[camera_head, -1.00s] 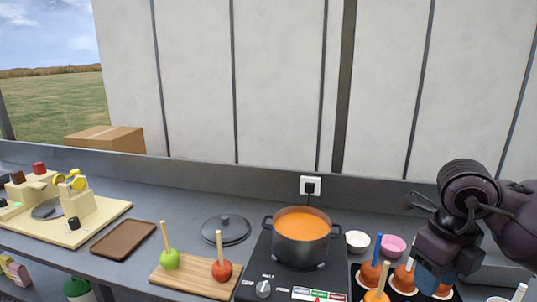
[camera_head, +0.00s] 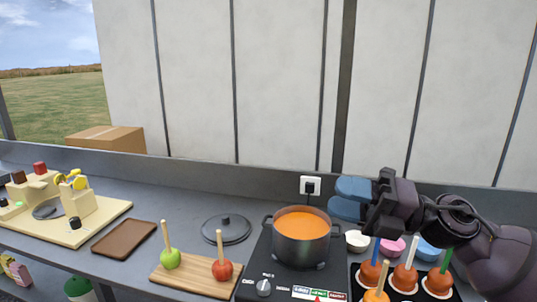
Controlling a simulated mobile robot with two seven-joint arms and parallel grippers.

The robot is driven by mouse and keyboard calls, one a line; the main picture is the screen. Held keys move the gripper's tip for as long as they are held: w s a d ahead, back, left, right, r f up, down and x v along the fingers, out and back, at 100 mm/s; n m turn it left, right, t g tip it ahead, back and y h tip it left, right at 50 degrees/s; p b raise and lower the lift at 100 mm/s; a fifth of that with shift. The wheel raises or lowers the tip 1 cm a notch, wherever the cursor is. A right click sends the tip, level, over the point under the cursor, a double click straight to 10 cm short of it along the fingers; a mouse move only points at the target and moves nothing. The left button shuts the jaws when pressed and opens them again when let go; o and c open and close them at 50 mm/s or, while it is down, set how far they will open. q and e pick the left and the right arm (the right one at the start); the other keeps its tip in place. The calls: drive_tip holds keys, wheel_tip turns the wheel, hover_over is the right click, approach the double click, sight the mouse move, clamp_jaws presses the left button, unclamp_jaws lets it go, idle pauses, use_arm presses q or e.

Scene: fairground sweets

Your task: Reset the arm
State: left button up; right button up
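My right gripper (camera_head: 349,199) is raised above the counter, to the right of and above the pot, with its two blue fingers pointing left. The fingers look apart, with nothing between them. My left gripper is not in view. Below the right arm, several coated apples on sticks stand on a dark tray; one has a blue stick (camera_head: 376,250) and one a green stick (camera_head: 446,260). The pot (camera_head: 302,250) of orange liquid sits on the black cooker (camera_head: 264,266).
A wooden board (camera_head: 195,281) holds a green apple (camera_head: 171,258) and a red apple (camera_head: 222,269) on sticks. A pot lid (camera_head: 226,228), brown tray (camera_head: 123,238) and cream machine (camera_head: 90,220) are left. White, pink (camera_head: 393,246) and blue (camera_head: 428,250) bowls stand behind the coated apples.

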drive_tip(key=w+d+f+m+t+h, duration=0.4)
drive_tip(key=w+d+f+m+t, duration=0.25)
drive_tip(key=m+t, duration=0.75)
drive_tip(key=d+f+m+h, duration=0.5)
drive_tip(key=f+m+h, duration=0.5)
drive_tip(key=f+m, duration=0.3)
drive_tip(key=s+d+f+m+g+h, duration=0.25)
drive_tip(key=s+f+m, duration=0.35)
drive_tip(key=f, duration=0.8)
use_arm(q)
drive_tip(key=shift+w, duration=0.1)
use_arm(e)
drive_tip(key=s+f+m+g+h, duration=0.1)
drive_tip(key=s+f+g, duration=0.1)
drive_tip(key=s+f, duration=0.4)
drive_tip(key=s+d+f+m+g+h, duration=0.1)
drive_tip(key=s+f+m+h, duration=0.1)
drive_tip(key=s+f, duration=0.5)
drive_tip(key=s, duration=0.5)
drive_tip(key=shift+d+f+m+g, duration=0.2)
drive_tip(key=shift+d+m+g, duration=0.05)
drive_tip(key=shift+m+g, duration=0.1)
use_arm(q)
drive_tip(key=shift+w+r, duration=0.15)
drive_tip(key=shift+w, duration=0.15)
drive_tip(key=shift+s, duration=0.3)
